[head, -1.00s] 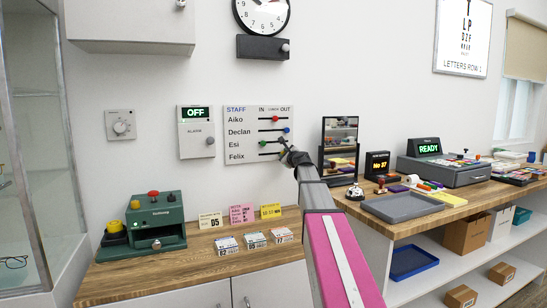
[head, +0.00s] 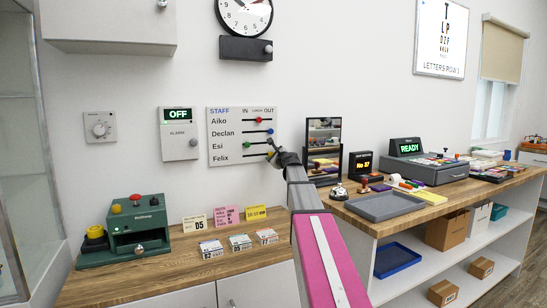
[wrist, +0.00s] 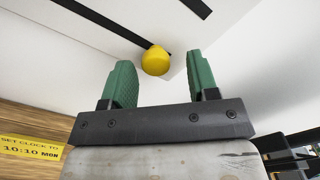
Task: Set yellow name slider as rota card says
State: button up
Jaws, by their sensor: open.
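The white staff board (head: 222,140) hangs on the wall with rows Aiko, Declan, Esi and Felix, between IN and OUT. The yellow slider knob (wrist: 155,61) sits at one end of its dark slot in the wrist view. In the head view its row, Felix, is partly covered by my gripper (head: 271,153), at the OUT side. My gripper is open, with its green fingers on either side of the yellow knob; I cannot tell whether they touch it. A pink card (head: 227,216) stands on the left counter; its small writing is unreadable.
The red knob (head: 258,120), blue knob (head: 269,131) and green knob (head: 250,142) are on the rows above. A mirror (head: 323,145) stands right of my gripper. The alarm box (head: 180,145) is left of the board. A yellow card (head: 256,213) stands below.

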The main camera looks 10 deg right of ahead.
jog(key=s+d, duration=0.2)
jog(key=s, duration=0.8)
jog(key=shift+s, duration=0.2)
